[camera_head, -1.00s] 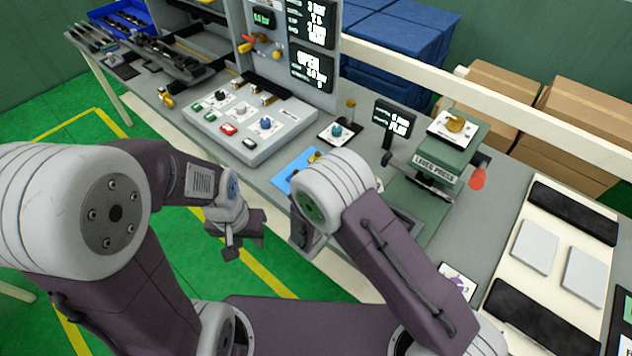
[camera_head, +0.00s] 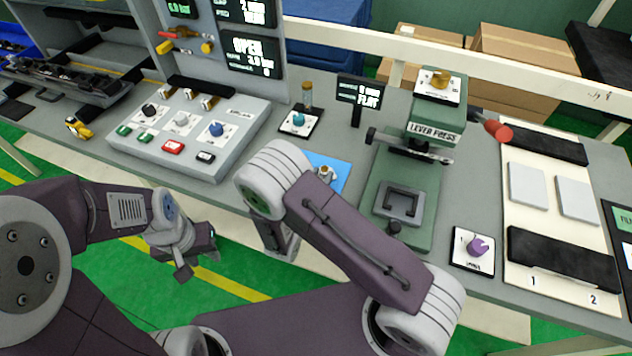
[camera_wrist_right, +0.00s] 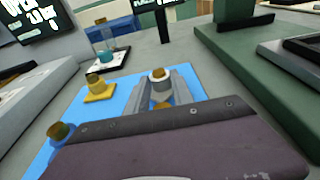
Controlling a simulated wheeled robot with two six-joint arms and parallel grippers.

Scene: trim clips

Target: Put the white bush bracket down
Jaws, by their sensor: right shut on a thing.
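The white bush bracket (camera_wrist_right: 160,76), with a brass-coloured bush, sits between the fingers of my right gripper (camera_wrist_right: 162,90) in the right wrist view. The gripper is shut on it, over the blue mat (camera_wrist_right: 125,92). I cannot tell whether the bracket touches the mat. In the head view the bracket (camera_head: 325,173) shows beside my right arm, which hides most of that gripper. A yellow bracket with a bush (camera_wrist_right: 98,88) stands on the mat to its left. My left gripper (camera_head: 192,258) hangs over the green floor, away from the bench; its jaws are unclear.
A green lever press (camera_head: 408,185) stands right of the mat (camera_head: 338,160). A grey button panel (camera_head: 190,130) is on the left. A teal knob on a card (camera_head: 299,121) is behind the mat. A cream board (camera_head: 545,215) with grey plates lies at the right.

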